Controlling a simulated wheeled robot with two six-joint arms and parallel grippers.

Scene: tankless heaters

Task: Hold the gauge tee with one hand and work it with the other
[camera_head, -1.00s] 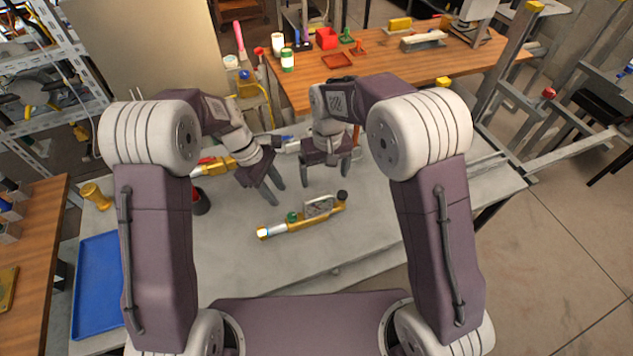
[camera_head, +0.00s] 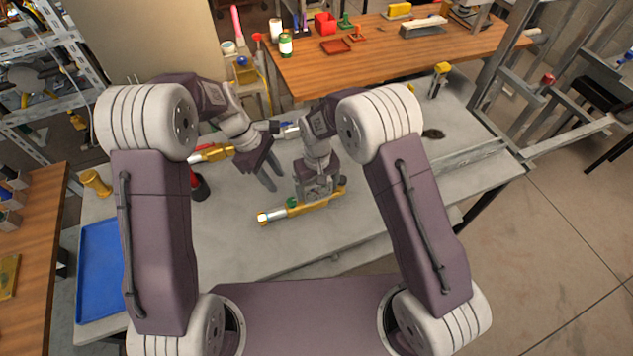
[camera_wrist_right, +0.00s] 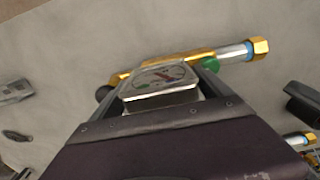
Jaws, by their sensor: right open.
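The gauge tee (camera_head: 304,208) lies on the grey bench, a brass and silver pipe piece with a green part and a black end.
A red and black item (camera_head: 199,185), a brass cup (camera_head: 96,183) and a blue tray (camera_head: 100,270) are on the left. The bench to the right of the tee is mostly clear.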

